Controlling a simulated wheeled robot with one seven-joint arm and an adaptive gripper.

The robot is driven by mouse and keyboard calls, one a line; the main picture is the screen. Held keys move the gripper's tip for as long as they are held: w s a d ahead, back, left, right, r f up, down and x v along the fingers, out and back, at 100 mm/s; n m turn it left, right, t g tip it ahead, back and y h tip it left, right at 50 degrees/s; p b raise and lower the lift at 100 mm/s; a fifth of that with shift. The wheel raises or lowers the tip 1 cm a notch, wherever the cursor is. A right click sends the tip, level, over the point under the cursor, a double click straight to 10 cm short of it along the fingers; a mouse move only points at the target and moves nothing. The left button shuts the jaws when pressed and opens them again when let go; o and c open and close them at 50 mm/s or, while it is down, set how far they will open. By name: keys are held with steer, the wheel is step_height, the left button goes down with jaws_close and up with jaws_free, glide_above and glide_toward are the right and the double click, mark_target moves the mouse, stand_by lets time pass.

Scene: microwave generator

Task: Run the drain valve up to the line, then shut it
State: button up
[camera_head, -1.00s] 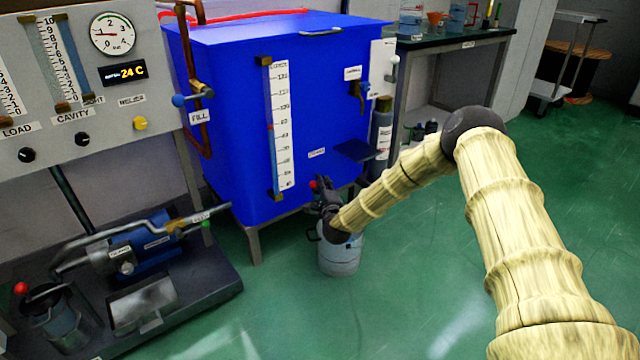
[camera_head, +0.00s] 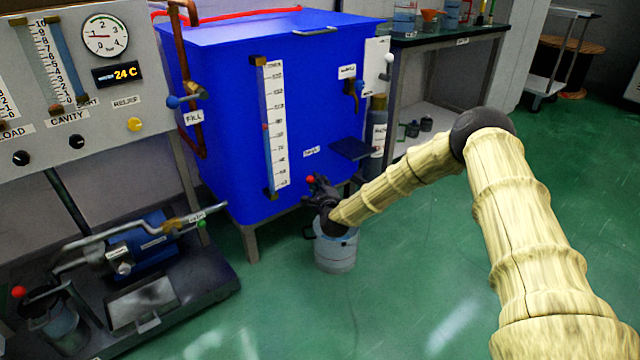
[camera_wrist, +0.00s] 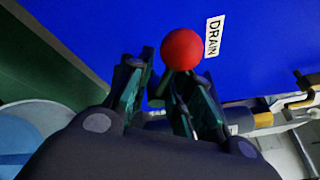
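The drain valve's red ball knob (camera_wrist: 182,50) sits beside the DRAIN label (camera_wrist: 213,37) low on the blue tank. In the head view the knob (camera_head: 310,179) shows just above my gripper (camera_head: 322,186). In the wrist view my gripper (camera_wrist: 158,78) has its two fingers apart, with the knob at the tip of the right finger. Whether they touch is unclear, and the valve body is mostly hidden. The tank's white level scale (camera_head: 279,125) has a small red mark at its left edge, near mid-height. The liquid level is too small to read. A grey bucket (camera_head: 336,253) stands below the gripper.
The blue tank (camera_head: 220,110) stands on legs. The FILL valve (camera_head: 187,101) is on its left, and a small dark shelf (camera_head: 351,149) juts out right of the drain. A pump skid (camera_head: 150,290) is at lower left. Green floor is free at right.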

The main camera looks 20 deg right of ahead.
steer(key=shift+w+a+r, duration=0.2)
steer(key=shift+a+r, duration=0.5)
steer(key=shift+a, duration=0.15)
steer(key=shift+s+d+f, duration=0.15)
steer(key=shift+d+f, duration=0.1)
steer(key=shift+d, duration=0.35)
steer(key=shift+s, duration=0.2)
steer(key=s, duration=1.1)
steer(key=shift+s+a+r, duration=0.15)
steer(key=shift+s+a, duration=0.15)
steer(key=shift+a, duration=0.15)
